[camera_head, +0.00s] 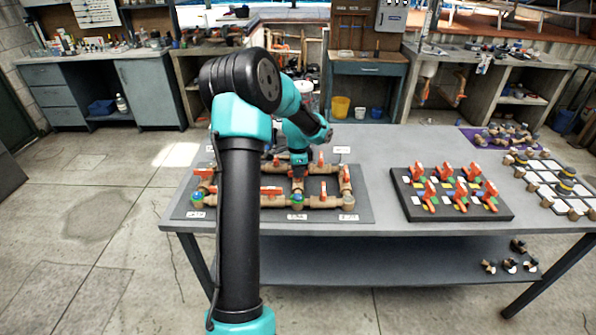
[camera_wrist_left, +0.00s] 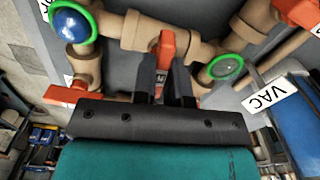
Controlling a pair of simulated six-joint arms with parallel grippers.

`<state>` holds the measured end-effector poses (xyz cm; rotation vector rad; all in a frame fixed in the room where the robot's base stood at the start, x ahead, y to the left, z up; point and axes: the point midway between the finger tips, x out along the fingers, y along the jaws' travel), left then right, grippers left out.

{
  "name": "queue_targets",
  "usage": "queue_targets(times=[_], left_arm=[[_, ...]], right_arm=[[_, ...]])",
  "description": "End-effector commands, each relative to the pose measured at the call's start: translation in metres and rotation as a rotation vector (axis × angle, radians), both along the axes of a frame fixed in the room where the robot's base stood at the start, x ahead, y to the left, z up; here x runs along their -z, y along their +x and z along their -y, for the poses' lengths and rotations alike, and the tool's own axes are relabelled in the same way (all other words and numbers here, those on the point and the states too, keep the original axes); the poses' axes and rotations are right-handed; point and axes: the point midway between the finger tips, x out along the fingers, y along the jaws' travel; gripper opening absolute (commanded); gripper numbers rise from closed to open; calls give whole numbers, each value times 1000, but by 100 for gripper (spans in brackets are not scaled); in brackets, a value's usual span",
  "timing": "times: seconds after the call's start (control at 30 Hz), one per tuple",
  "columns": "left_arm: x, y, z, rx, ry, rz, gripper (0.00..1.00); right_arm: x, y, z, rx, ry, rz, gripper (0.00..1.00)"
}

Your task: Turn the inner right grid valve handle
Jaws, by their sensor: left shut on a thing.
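The valve grid (camera_head: 330,200) is a frame of tan pipes with several orange handles, on a dark board at the table's left part. My left gripper (camera_head: 299,172) reaches down over the middle of the grid. In the left wrist view, its two dark fingers (camera_wrist_left: 164,68) stand on either side of an orange valve handle (camera_wrist_left: 167,44) and are shut on it. The handle sits on a tan pipe tee. My forearm hides part of the grid's left side in the head view. My right gripper is not in view.
Other orange handles stand close by, one at the grid's right side (camera_head: 346,180). A black board (camera_head: 408,206) with several orange-handled valves lies to the right. A VAC label (camera_wrist_left: 269,95) lies beside the pipes. The table between the boards is clear.

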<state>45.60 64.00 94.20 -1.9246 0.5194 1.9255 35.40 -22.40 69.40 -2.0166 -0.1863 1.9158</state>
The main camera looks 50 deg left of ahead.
Motion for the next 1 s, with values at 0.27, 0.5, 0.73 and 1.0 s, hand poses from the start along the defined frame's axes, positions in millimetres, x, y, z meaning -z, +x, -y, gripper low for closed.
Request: queue_targets(times=[0.27, 0.5, 0.73, 1.0], left_arm=[[-1, 0, 0, 128, 1, 2, 0], [-1, 0, 0, 159, 1, 2, 0], [-1, 0, 0, 160, 1, 2, 0], [0, 0, 0, 159, 0, 1, 32]], right_arm=[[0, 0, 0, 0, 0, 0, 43], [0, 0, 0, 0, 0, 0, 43], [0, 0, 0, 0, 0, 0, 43], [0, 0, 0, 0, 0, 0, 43]])
